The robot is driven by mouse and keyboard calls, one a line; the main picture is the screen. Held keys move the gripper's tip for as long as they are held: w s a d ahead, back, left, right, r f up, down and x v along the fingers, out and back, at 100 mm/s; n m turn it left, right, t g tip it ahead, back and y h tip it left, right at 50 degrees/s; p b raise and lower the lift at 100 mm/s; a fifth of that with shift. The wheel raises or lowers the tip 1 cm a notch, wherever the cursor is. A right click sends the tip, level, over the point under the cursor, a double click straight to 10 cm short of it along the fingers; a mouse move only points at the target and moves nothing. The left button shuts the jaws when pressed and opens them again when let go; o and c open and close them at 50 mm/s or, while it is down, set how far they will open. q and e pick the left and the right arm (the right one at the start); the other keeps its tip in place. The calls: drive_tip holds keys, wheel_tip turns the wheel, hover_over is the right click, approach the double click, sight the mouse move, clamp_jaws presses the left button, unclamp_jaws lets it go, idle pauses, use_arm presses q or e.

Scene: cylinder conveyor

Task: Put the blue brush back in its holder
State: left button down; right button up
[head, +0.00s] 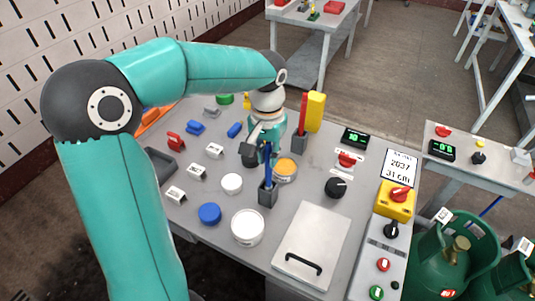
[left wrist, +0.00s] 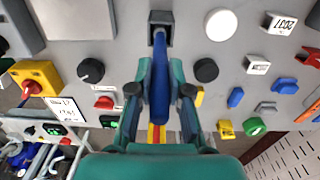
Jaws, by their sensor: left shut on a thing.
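The blue brush (head: 268,163) is upright in the head view, its lower end at the mouth of a dark grey square holder (head: 267,194). How deep it sits in the holder I cannot tell. My left gripper (head: 262,148) is shut on the brush's upper part, just above and behind the holder. In the left wrist view the brush (left wrist: 159,80) runs between the two fingers of my left gripper (left wrist: 159,100), and its far end meets the holder (left wrist: 160,20). My right gripper is in neither view.
A red brush (head: 303,112) stands in a second holder (head: 299,142) beside a yellow block (head: 315,111). A white pot (head: 247,227), a blue cap (head: 210,213) and an orange-topped tin (head: 286,169) surround the holder. A hatch with a handle (head: 311,247) lies at front right.

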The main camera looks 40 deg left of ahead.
use_arm(q)
drive_tip(key=shift+f+b, duration=0.4)
drive_tip(key=shift+f, duration=0.15)
drive_tip(key=c, duration=1)
unclamp_jaws()
drive_tip(key=shift+r, duration=0.15)
wheel_tip(320, 180, up, 12)
drive_tip(key=shift+f, duration=0.2)
drive_tip(key=shift+a, duration=0.1)
